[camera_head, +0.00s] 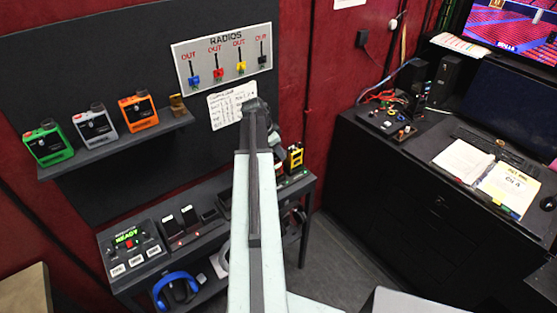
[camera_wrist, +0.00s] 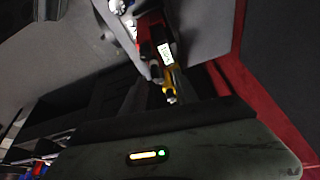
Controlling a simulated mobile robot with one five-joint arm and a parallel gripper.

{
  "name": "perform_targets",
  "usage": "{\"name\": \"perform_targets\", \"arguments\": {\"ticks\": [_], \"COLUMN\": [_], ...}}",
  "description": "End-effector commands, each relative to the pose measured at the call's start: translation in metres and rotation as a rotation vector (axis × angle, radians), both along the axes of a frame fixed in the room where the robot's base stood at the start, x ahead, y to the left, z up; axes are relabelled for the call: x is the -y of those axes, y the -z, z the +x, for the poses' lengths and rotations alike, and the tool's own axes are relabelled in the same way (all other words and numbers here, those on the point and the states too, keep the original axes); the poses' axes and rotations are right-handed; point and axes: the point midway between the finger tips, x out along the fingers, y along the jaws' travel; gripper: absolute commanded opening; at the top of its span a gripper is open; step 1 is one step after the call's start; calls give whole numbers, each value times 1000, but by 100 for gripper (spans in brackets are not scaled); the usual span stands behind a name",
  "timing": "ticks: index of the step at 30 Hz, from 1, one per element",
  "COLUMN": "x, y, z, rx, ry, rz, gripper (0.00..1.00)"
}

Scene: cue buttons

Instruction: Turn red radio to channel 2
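No red radio can be made out for certain in the head view. In the wrist view a blurred dark object with red edges and a small lit white panel (camera_wrist: 166,52) shows at upper centre, with a yellow part below it; I cannot tell whether it is the red radio. My arm rises through the middle of the head view and hides part of the lower shelf behind it.
Green (camera_head: 48,144), white (camera_head: 95,127) and orange (camera_head: 138,112) radios stand on the wall shelf (camera_head: 120,143). A yellow radio (camera_head: 294,157) stands on the lower shelf unit, right of my arm. A RADIOS board (camera_head: 222,55) hangs above. A black desk (camera_head: 420,190) is at right.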

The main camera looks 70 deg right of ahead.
Motion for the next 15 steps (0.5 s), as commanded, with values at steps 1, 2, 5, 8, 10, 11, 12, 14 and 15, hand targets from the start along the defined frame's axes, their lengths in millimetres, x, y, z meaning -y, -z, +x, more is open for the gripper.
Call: {"name": "perform_targets", "arguments": {"ticks": [1, 2, 5, 8, 10, 11, 12, 14, 15], "x": [2, 2, 3, 3, 3, 3, 3, 3, 3], "y": [9, 9, 7, 6, 6, 6, 6, 6, 6], "z": [-1, -2, -3, -3, -3, -3, -2, -2, -2], "rx": [0, 0, 0, 0, 0, 0, 0, 0, 0], "ry": [0, 0, 1, 1, 1, 1, 1, 1, 1], "rz": [0, 0, 0, 0, 0, 0, 0, 0, 0], "gripper": [36, 36, 36, 36, 25, 16, 5, 0, 0]}}
